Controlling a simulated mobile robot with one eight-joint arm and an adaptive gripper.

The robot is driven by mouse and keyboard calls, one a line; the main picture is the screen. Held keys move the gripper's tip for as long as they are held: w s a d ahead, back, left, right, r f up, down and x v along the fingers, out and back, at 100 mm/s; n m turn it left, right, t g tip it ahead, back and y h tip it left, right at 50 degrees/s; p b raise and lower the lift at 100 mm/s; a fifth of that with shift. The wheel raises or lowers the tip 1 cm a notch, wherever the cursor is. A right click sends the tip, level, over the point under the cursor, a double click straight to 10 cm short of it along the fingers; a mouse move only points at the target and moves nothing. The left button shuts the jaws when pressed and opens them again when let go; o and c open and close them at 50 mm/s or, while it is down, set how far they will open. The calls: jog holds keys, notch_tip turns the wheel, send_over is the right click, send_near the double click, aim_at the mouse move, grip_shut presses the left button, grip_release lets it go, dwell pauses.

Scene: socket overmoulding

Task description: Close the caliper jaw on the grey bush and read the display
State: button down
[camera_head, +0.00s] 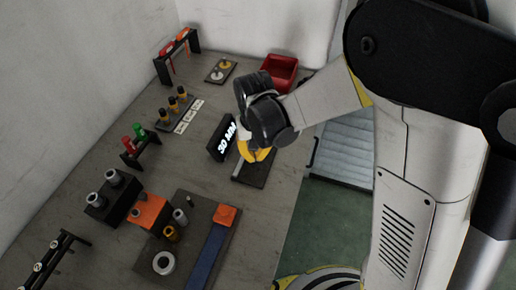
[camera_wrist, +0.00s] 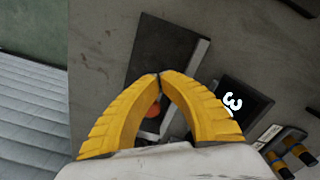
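The caliper's dark base plate (camera_head: 262,172) lies under my gripper (camera_head: 255,156) in the head view. In the wrist view the dark plate (camera_wrist: 160,48) has a light grey bar along its edge. The yellow fingertips of my gripper (camera_wrist: 160,77) meet over it. A round orange part (camera_wrist: 153,110) shows between and below the fingers; I cannot see that it is held. The black display (camera_head: 222,137) beside the caliper seems to read "30 MM"; only a "3" shows on the display in the wrist view (camera_wrist: 240,102). No grey bush is visible at the caliper; my fingers cover part of it.
A red bin (camera_head: 282,72) stands behind my gripper. Left are a rack with red and green parts (camera_head: 139,140), a black block with grey bushes (camera_head: 113,200), and an orange block (camera_head: 149,211) beside a fixture plate (camera_head: 195,245). Grey ribbed surface (camera_head: 343,152) lies right.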

jog(key=shift+s, duration=0.2)
notch_tip(320, 180, up, 8)
jog(key=p, duration=0.5)
jog(key=shift+p, duration=0.35)
jog(key=s+d+r+m+t, duration=0.1)
jog(key=s+d+r+t, duration=0.2)
jog(key=d+r, duration=0.4)
jog(key=s+d+r+m+t+b, duration=0.1)
jog(key=s+d+r+t, duration=0.3)
jog(key=d, duration=0.9)
jog(key=v, duration=0.5)
jog(key=shift+r, duration=0.15)
